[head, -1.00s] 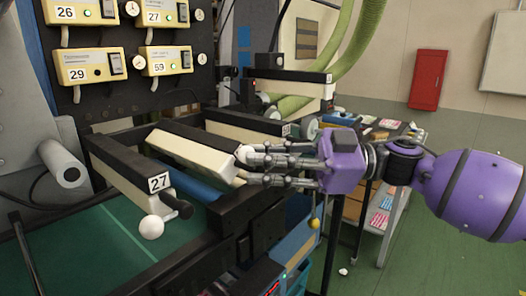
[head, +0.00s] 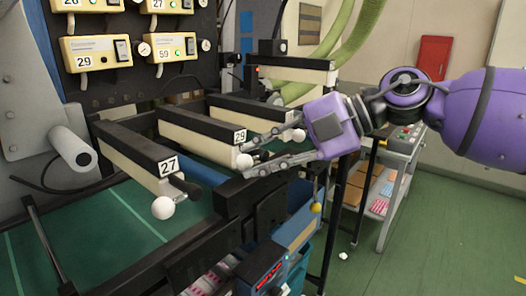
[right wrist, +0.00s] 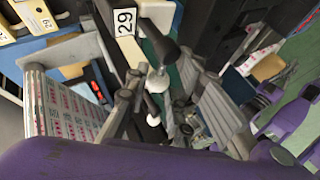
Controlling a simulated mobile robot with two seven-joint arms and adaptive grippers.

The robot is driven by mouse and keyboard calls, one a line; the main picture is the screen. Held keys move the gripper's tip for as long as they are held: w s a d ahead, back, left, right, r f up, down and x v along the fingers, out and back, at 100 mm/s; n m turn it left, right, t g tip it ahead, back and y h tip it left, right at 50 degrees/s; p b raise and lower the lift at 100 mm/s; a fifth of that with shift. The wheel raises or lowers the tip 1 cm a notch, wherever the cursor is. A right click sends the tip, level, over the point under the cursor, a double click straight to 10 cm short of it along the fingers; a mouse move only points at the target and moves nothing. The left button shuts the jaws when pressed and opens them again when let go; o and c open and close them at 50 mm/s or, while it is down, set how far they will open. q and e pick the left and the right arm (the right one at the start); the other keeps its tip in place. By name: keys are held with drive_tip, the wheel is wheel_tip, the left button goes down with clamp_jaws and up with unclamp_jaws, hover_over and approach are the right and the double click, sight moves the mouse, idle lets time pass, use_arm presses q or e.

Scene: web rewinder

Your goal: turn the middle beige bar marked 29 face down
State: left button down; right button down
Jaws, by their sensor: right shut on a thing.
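The middle bar marked 29 (head: 188,122) has a black upper side and a beige lower side, with its label at the right end. The black side faces up. A white ball (head: 243,161) hangs at its end. My right gripper (head: 268,153) is at that end, fingers on either side, shut on the bar's handle. The fingers hide part of the handle. In the right wrist view the label 29 (right wrist: 125,21), black handle (right wrist: 158,42) and white ball (right wrist: 157,80) show between the fingers.
The bar marked 27 (head: 124,148) lies to the left, with its own white ball (head: 163,208). Another black and beige bar (head: 243,108) lies behind to the right. The panel (head: 137,35) with numbered switch boxes stands at the back. A cart (head: 400,150) stands at the right.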

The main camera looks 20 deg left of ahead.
drive_tip(key=shift+s+f+n+t, duration=0.15)
drive_tip(key=shift+f+n+t, duration=0.15)
drive_tip(key=shift+f+t, duration=0.1)
drive_tip(key=shift+f+h, duration=0.15)
drive_tip(key=shift+h, duration=0.15)
drive_tip(key=c, duration=1.7)
unclamp_jaws()
drive_tip(key=shift+c, duration=0.2)
drive_tip(key=shift+r, duration=0.25)
drive_tip(key=shift+r, duration=0.1)
drive_tip(key=shift+d+r, duration=0.2)
drive_tip(key=shift+d, duration=0.15)
drive_tip(key=v, duration=1.1)
drive_tip(key=shift+f, duration=0.1)
